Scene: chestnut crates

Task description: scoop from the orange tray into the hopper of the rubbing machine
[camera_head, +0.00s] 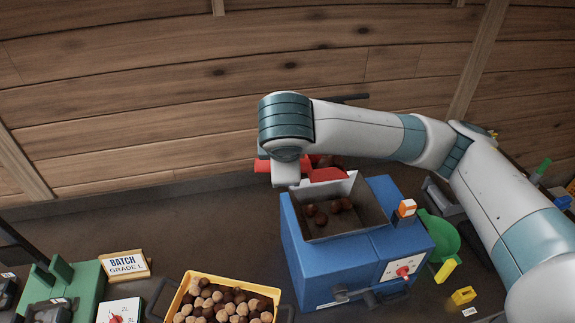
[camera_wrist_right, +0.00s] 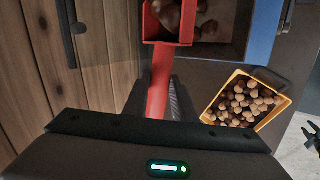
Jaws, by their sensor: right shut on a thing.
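My right gripper (camera_wrist_right: 158,98) is shut on the handle of a red scoop (camera_wrist_right: 158,70). The scoop holds brown chestnuts (camera_wrist_right: 178,14). In the head view the scoop (camera_head: 328,174) is at the back rim of the grey hopper (camera_head: 370,212), partly behind my wrist; I cannot tell whether it touches the rim. Several chestnuts (camera_head: 320,218) lie in the hopper. The hopper sits on the blue rubbing machine (camera_head: 300,262). The orange tray (camera_head: 238,281) at the front is full of brown and tan chestnuts; it also shows in the wrist view (camera_wrist_right: 213,101).
A "BATCH GRADE L" sign (camera_head: 125,266) and a green device (camera_head: 85,285) stand at the left. A green bowl (camera_head: 438,235) and yellow pieces (camera_head: 463,296) lie right of the machine. A wooden wall (camera_head: 130,90) closes off the back. The counter between sign and machine is clear.

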